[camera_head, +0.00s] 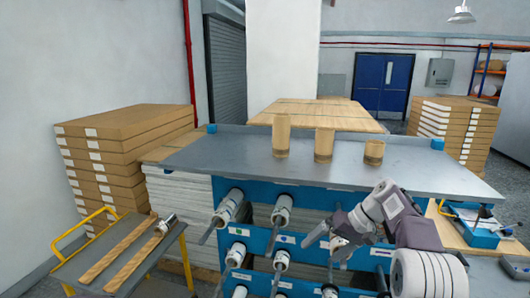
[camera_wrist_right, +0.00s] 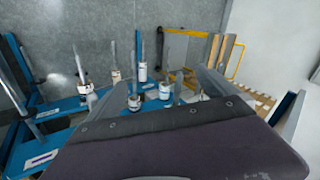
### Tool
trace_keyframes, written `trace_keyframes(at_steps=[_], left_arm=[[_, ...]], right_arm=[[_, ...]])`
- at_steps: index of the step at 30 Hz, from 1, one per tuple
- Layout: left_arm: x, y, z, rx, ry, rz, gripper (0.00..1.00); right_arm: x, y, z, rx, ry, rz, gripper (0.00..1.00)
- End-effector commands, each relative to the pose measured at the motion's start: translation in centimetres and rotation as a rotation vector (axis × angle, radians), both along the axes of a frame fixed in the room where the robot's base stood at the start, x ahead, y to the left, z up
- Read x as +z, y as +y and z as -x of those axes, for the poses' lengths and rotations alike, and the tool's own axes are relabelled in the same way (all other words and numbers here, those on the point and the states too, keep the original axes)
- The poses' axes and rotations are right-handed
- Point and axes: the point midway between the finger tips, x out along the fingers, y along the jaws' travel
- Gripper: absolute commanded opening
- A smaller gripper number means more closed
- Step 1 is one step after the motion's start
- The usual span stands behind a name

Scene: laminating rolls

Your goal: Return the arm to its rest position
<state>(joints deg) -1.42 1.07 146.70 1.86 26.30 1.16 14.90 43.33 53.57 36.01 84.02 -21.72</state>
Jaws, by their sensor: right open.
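My right arm (camera_head: 378,208) reaches in from the lower right in the head view, bent over the front of the blue rack. My right gripper (camera_head: 328,243) points left and down, in front of the rack's rolls. Its fingers are apart with nothing seen between them. In the right wrist view, the gripper (camera_wrist_right: 160,92) shows spread fingers, with white rolls (camera_wrist_right: 142,72) on blue shelves beyond them. Whether the fingers touch the rack cannot be told. My left gripper is not in view.
The blue rack (camera_head: 252,238) holds several white rolls on protruding rods. Three brown rolls (camera_head: 281,136) stand on its grey top (camera_head: 225,152). A yellow-handled cart (camera_head: 68,272) with two long brown strips stands at left. Stacked boxes (camera_head: 125,150) are behind it.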

Motion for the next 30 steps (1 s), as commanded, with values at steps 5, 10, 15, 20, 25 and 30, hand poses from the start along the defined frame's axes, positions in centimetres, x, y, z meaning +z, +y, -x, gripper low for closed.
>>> trace_keyframes(at_steps=[5, 10, 15, 20, 25, 30], left_arm=[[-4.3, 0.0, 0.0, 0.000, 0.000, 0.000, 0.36], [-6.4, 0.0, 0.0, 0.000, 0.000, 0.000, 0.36], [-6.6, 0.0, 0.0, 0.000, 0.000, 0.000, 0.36], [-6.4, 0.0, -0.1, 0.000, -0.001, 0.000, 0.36], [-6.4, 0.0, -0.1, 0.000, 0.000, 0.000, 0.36], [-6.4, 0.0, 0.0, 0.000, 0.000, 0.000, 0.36]], right_arm=[[-5.0, 4.4, 7.5, 0.015, 0.066, 0.159, 0.97], [-11.4, 4.5, 16.8, 0.011, 0.111, 0.344, 0.97], [-17.4, 1.6, 25.4, -0.006, 0.146, 0.501, 0.97], [-21.0, -0.5, 28.8, -0.038, 0.142, 0.578, 0.97], [-20.7, -0.6, 26.9, -0.099, 0.086, 0.575, 0.97], [-20.7, -0.6, 26.9, -0.098, 0.087, 0.574, 0.97]])
